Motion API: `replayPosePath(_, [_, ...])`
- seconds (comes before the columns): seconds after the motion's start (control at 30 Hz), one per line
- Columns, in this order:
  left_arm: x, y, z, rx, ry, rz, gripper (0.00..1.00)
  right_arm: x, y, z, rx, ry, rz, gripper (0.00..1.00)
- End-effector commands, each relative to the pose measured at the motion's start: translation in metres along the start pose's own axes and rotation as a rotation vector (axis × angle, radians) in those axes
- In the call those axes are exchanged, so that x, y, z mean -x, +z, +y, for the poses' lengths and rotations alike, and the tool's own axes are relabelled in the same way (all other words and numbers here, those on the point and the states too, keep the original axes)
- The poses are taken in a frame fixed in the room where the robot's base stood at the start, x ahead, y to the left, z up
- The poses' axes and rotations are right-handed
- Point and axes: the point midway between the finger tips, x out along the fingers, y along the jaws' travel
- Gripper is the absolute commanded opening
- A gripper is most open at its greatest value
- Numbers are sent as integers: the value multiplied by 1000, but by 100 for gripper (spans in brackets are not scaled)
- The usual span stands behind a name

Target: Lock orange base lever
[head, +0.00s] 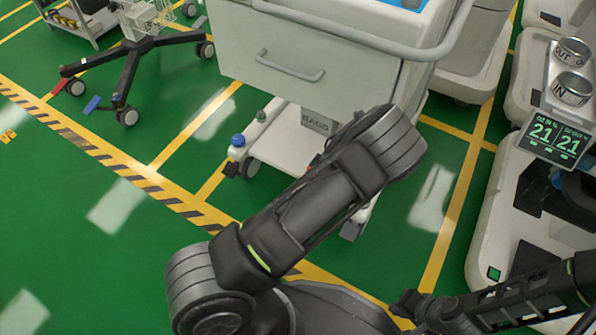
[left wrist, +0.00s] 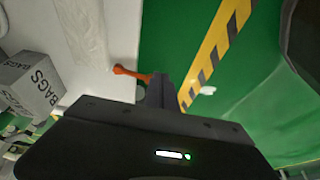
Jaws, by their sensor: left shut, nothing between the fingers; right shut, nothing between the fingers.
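The orange base lever (left wrist: 130,72) shows in the left wrist view, sticking out from the edge of a white cart base (left wrist: 108,30). My left gripper (left wrist: 158,90) is shut and empty, its fingertips right at the lever's free end; I cannot tell whether they touch. The white cart (head: 235,65) with a drawer stands behind that arm. My right gripper (head: 408,303) is shut and empty at the lower right, over the floor and away from the cart.
A grey BAGS box (left wrist: 30,85) sits on the cart base. Blue (head: 238,140) and green knobs stand at the base's left corner. A machine with 21 readouts (head: 556,138) stands at right. A wheeled stand (head: 128,70) is at upper left.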

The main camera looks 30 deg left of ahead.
Motion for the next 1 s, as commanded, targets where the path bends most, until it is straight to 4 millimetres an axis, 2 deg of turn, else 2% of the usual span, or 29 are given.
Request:
replayPosePath(0.1, [10, 23, 0, -3, 1, 1, 0, 8, 1, -3, 0, 0, -4, 0])
replayPosePath(0.33, [17, 47, 0, 0, 1, 1, 0, 12, 2, -4, 1, 0, -7, 0])
replayPosePath(1.0, [16, 49, -2, -3, -3, -2, 0, 12, 2, -4, 0, 0, -7, 0])
